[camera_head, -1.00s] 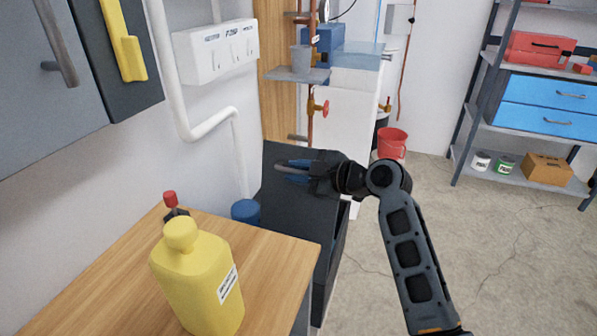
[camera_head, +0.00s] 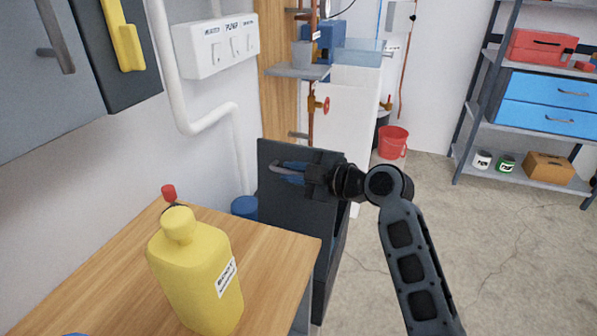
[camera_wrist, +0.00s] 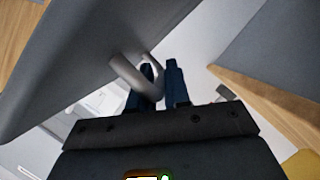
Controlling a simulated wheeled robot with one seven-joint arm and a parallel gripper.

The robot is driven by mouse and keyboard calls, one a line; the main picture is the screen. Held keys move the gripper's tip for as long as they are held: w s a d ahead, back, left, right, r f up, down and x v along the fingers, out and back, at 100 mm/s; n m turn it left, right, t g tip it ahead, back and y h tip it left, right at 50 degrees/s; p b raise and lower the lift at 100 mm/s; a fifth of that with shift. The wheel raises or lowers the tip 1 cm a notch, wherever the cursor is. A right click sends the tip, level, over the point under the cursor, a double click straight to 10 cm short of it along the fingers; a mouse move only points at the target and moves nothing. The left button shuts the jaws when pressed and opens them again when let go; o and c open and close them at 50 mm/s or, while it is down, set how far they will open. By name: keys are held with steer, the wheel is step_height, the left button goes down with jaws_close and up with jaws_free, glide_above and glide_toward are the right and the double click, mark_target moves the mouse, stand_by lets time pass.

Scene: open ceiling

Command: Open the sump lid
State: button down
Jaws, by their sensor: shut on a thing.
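The sump lid (camera_head: 292,215) is a dark grey panel behind the wooden counter, tilted steeply up in the head view. In the wrist view the lid (camera_wrist: 90,50) fills the upper left. A grey metal bar handle (camera_head: 283,166) stands on its face near the top edge; the handle (camera_wrist: 135,78) also shows in the wrist view. My gripper (camera_head: 294,172) has its blue fingers shut on this handle, and in the wrist view the fingers (camera_wrist: 156,85) sit around the bar. The inside of the sump is hidden behind the lid.
A yellow bottle (camera_head: 196,275) stands on the wooden counter (camera_head: 275,250) in front of the lid. A white pipe (camera_head: 236,150) and a blue container (camera_head: 245,207) are left of the lid. A red bucket (camera_head: 393,142) stands behind. The floor to the right is clear.

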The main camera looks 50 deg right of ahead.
steer(key=s+a+n+b, duration=0.1)
steer(key=s+a+b, duration=0.1)
steer(key=a, duration=0.3)
steer(key=shift+a+f+n+t+h, duration=0.3)
steer(key=shift+a+f, duration=0.05)
steer(key=c, duration=1.4)
jaws_free()
steer(key=shift+a, duration=0.1)
steer(key=shift+c, duration=0.2)
steer(key=shift+s+r, duration=0.1)
steer(key=v, duration=0.7)
steer(key=shift+s+b, duration=0.4)
steer(key=shift+b, duration=0.05)
steer(key=shift+r, duration=0.1)
